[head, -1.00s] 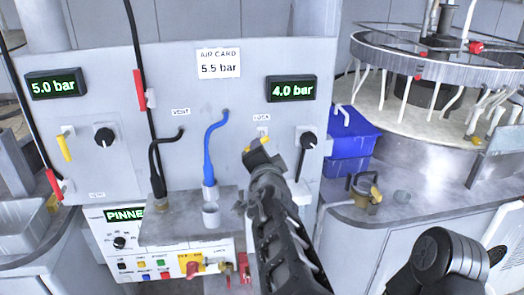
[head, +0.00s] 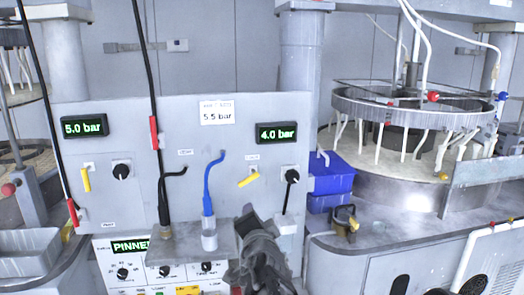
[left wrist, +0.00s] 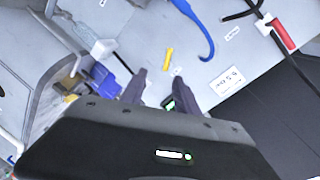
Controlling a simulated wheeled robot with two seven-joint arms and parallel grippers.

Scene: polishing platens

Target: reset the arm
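My left gripper (head: 250,218) is at the bottom centre of the head view, in front of the valve panel (head: 140,135) and below the LOCK valve's yellow handle (head: 248,180). The handle is tilted and nothing holds it. In the left wrist view my left gripper (left wrist: 160,74) has its two dark fingers apart with nothing between them. The yellow handle (left wrist: 168,58) shows beyond the fingertips, clear of them.
A blue hose (head: 208,185) and a black hose (head: 163,200) stand at a grey ledge. Displays read 5.0 bar (head: 84,127) and 4.0 bar (head: 276,132). Blue bins (head: 332,178) and a round polishing machine (head: 415,108) are at right, a yellow-topped fitting (head: 345,218) on the counter.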

